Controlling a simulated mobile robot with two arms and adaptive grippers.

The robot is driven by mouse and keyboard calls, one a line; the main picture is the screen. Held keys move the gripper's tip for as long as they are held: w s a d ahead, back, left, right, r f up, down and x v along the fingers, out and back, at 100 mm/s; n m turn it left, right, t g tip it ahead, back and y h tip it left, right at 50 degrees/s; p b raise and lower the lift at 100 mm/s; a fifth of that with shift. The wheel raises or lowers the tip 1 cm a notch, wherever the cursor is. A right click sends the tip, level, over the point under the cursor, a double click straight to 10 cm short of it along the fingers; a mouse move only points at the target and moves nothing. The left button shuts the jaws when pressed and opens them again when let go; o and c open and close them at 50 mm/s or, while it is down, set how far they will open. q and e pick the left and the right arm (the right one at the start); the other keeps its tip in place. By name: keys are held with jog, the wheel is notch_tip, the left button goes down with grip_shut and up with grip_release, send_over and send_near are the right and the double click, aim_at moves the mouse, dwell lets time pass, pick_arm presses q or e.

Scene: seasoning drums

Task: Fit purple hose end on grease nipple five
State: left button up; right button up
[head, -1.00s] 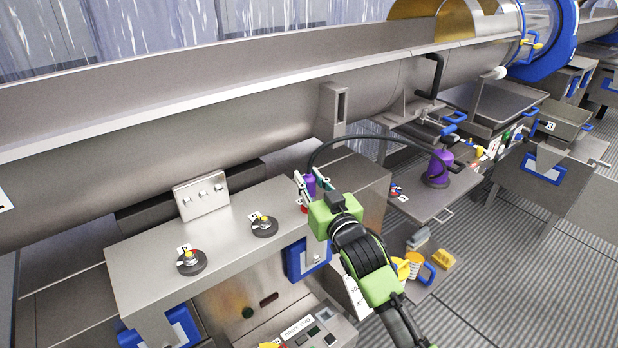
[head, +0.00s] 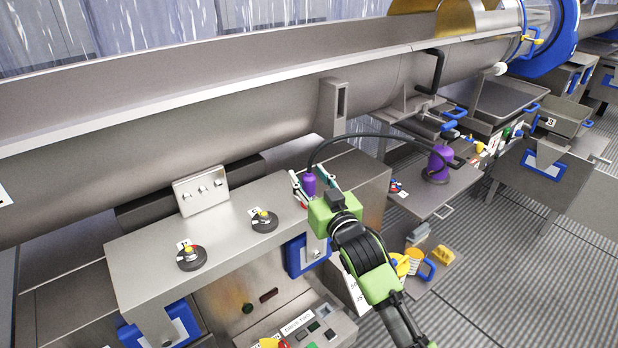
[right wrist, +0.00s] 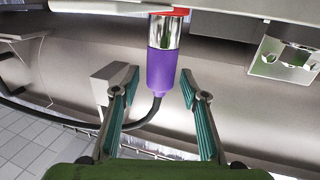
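The purple hose end (head: 309,184) stands upright at the right end of the near steel housing. In the right wrist view the purple hose end (right wrist: 162,70) has a shiny metal collar whose top meets a red part (right wrist: 168,12). The nipple there is hidden, and I cannot read its number. My right gripper (head: 309,181) is around the hose end in the head view. In the right wrist view the right gripper (right wrist: 160,88) is open, with gaps between both fingers and the purple body. My left gripper is out of view.
Two numbered nipples on dark discs (head: 191,257) (head: 264,221) stand left on the steel housing (head: 222,237). The black hose (head: 365,135) arcs right to a purple grease pump (head: 439,163) on a shelf. A switch box (head: 201,190) stands behind; the long trough (head: 230,105) bounds the back.

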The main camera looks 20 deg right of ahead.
dwell(0.3)
jog(key=s+d, duration=0.1)
jog(key=s, duration=1.1)
jog(key=s+f+g+h, duration=0.1)
jog(key=s+f+g, duration=0.4)
jog(key=f, duration=0.4)
jog(key=s+f+g, duration=0.3)
jog(key=s+f, duration=0.4)
jog(key=f, duration=0.1)
jog(key=s+f+n+g, duration=0.1)
jog(key=s+f+g, duration=0.25)
jog(key=s, duration=0.55)
jog(key=s+f+g, duration=0.3)
jog(key=s+f, duration=0.1)
jog(key=s, duration=0.5)
notch_tip(320, 180, down, 28)
jog(key=s+g+b, duration=0.1)
jog(key=s, duration=0.1)
jog(key=s+d+f+g, duration=0.1)
jog(key=s+d+f, duration=0.1)
jog(key=s+f, duration=1.4)
jog(key=shift+d+h+b, duration=0.3)
jog(key=shift+b, duration=0.05)
